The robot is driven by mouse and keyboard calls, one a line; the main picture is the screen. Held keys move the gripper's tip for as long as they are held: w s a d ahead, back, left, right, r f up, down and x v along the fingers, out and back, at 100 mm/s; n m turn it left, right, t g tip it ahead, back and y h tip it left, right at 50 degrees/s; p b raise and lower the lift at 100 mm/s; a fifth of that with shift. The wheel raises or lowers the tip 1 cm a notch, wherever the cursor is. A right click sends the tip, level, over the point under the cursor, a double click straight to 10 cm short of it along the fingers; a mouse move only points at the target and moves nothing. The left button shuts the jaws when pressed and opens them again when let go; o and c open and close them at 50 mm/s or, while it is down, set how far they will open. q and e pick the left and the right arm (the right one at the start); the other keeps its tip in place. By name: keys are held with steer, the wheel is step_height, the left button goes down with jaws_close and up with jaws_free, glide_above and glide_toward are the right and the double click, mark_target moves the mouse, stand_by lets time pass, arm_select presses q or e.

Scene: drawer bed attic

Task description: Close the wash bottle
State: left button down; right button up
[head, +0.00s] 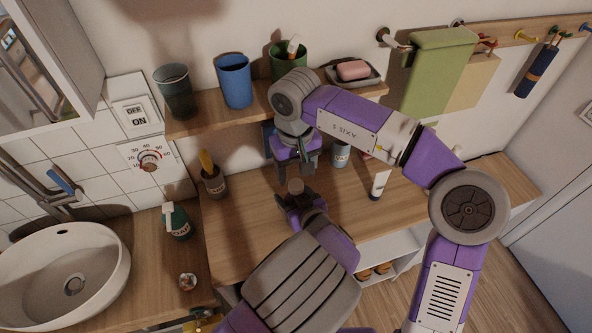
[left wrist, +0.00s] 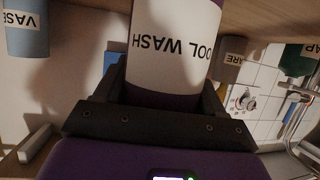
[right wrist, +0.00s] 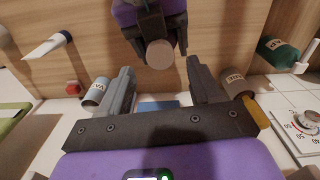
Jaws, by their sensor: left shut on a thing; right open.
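The wash bottle is purple with a white label reading "OOL WASH" (left wrist: 165,45) in the left wrist view. My left gripper (head: 300,203) is shut around its body and holds it upright. Its round beige top (right wrist: 160,53) faces the right wrist camera, between my left gripper's fingers; it shows small in the head view (head: 296,187). I cannot tell whether this top is a seated cap. My right gripper (head: 300,164) is open just above the top, pointing down. Its fingers (right wrist: 160,88) are apart, with nothing between them.
On the wooden counter (head: 245,235) stand a brown holder (head: 214,184), a green pump bottle (head: 179,222), a grey cup (head: 341,155) and a white tube (head: 379,183). A shelf above carries a blue cup (head: 235,82) and a soap dish (head: 370,77). The sink (head: 65,270) is at left.

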mark_target(296, 184)
steer(key=shift+c, duration=0.2)
steer(key=shift+a+r+n, duration=0.2)
steer(key=shift+r+n, duration=0.5)
steer(key=shift+n, duration=0.1)
steer(key=shift+d+r+n, duration=0.2)
steer(key=shift+r+n, duration=0.7)
steer(key=shift+r, duration=0.1)
steer(key=shift+w+f, duration=0.1)
steer(key=shift+f, duration=3.9)
